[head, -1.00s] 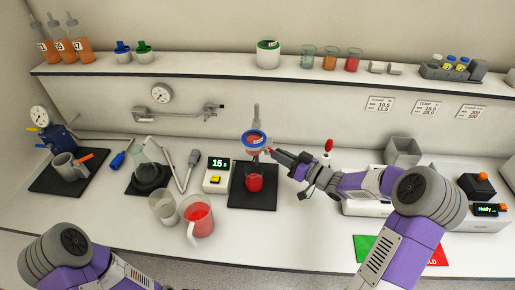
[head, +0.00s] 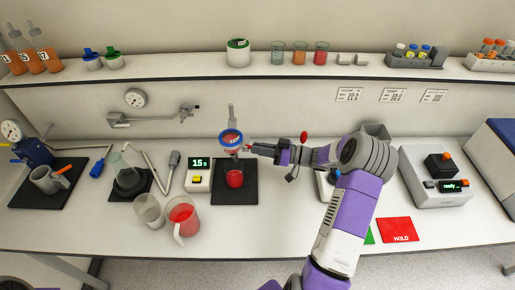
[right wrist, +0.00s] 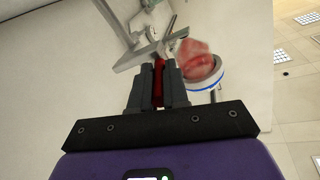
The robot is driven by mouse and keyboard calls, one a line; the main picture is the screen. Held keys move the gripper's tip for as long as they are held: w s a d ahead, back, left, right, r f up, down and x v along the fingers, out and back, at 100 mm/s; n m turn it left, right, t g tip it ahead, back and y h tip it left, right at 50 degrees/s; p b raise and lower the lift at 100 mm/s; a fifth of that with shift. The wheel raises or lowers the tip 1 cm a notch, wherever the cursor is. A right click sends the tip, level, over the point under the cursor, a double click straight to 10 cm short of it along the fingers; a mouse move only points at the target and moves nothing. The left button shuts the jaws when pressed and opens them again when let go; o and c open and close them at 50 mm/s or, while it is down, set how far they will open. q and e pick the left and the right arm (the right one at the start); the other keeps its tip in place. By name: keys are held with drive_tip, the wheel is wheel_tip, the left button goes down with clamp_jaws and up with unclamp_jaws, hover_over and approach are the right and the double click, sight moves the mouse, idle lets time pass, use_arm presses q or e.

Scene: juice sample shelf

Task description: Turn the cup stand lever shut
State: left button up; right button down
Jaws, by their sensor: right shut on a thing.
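The cup stand holds a blue-rimmed cup (head: 231,139) with red contents, above a black mat (head: 220,195). A beaker of red juice (head: 234,178) stands under the cup on the mat. My right gripper (head: 250,148) reaches in from the right at the stand. In the right wrist view my right gripper (right wrist: 158,92) is shut on the red lever (right wrist: 158,75), which shows between its fingers. The blue-rimmed cup also shows just right of the fingers there (right wrist: 206,86). The lever's far end is mostly hidden by the fingers.
A timer (head: 199,174) reading 15 stands left of the mat. A red juice jug (head: 182,218) and an empty glass beaker (head: 148,210) stand front left. A red HOLD card (head: 396,230) lies at the right. The bench front between jug and card is mostly clear.

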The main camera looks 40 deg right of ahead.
drive_tip(key=c, duration=1.4)
unclamp_jaws()
drive_tip(key=shift+d, duration=0.1)
drive_tip(key=v, duration=0.7)
drive_tip(key=shift+s, duration=0.2)
drive_tip(key=shift+d, duration=0.1)
